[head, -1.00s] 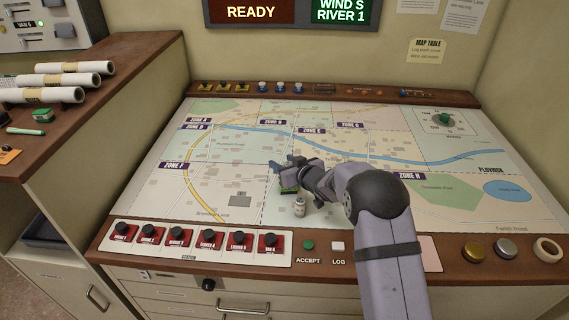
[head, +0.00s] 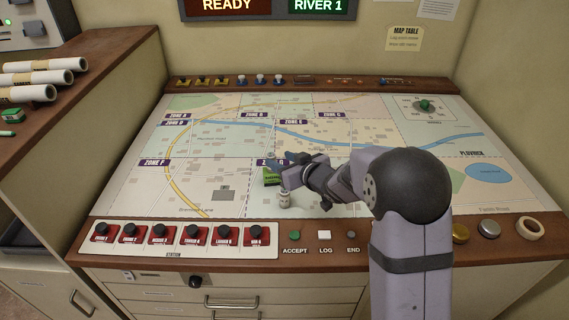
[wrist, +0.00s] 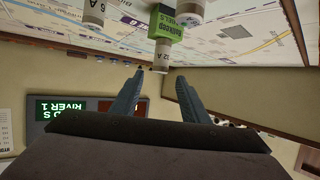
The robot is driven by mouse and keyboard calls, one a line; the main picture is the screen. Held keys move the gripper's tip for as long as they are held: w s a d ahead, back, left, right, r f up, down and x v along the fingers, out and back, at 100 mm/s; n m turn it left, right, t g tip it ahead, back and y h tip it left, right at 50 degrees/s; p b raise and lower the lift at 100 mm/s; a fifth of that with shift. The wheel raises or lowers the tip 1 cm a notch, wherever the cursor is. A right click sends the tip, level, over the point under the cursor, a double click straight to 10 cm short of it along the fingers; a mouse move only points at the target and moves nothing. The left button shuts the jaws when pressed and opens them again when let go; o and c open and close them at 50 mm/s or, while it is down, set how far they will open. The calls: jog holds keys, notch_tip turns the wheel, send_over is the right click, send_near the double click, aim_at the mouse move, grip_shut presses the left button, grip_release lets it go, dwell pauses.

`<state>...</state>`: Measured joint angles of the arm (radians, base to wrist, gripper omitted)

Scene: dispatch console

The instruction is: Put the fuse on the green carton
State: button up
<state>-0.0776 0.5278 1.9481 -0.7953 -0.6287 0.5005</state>
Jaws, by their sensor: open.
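The green carton (head: 270,178) stands on the map table; it shows upside down at the top of the wrist view (wrist: 168,27). A white cylinder marked as a fuse, seemingly 32 A (wrist: 162,52), meets the carton's upper edge and appears to stand on it, but the head view hides this. My gripper (head: 272,162) is open at the carton's top; in the wrist view its fingers (wrist: 160,76) lie either side of the fuse's end, with gaps. Another white cylinder (head: 284,200) stands on the table in front of the carton.
A further white cylinder (wrist: 95,10) shows in the wrist view. A row of red-based switches (head: 180,238) and small buttons line the front edge. The left part of the map (head: 150,190) is clear. The status signs (head: 318,6) hang on the back wall.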

jog(key=shift+v, duration=0.75)
jog(key=shift+d, duration=0.1)
jog(key=s+d+f+m+g+h, duration=0.1)
jog(key=s+d+h, duration=0.1)
jog(key=s+d, duration=0.2)
jog(key=s+d+f+m+g+h, duration=0.1)
jog(key=s+d+f+h, duration=0.1)
jog(key=s+d, duration=0.2)
jog(key=s+d+f+m+g+h, duration=0.2)
jog(key=s+d+h, duration=0.1)
jog(key=d, duration=0.2)
jog(key=shift+s+d+f, duration=0.1)
jog(key=shift+s+f, duration=0.1)
jog(key=shift+s, duration=0.2)
jog(key=s+g, duration=0.1)
jog(key=s, duration=0.2)
jog(key=s+d+f+g, duration=0.1)
jog(key=s, duration=0.2)
jog(key=s+d+f+m+g+h, duration=0.1)
jog(key=s, duration=0.3)
jog(key=shift+d+f, duration=0.2)
jog(key=s+a+f+m+g, duration=0.1)
jog(key=s+g, duration=0.3)
jog(key=s, duration=1)
jog(key=shift+a+g+y, duration=0.15)
jog(key=shift+g+y, duration=0.15)
jog(key=shift+y, duration=0.1)
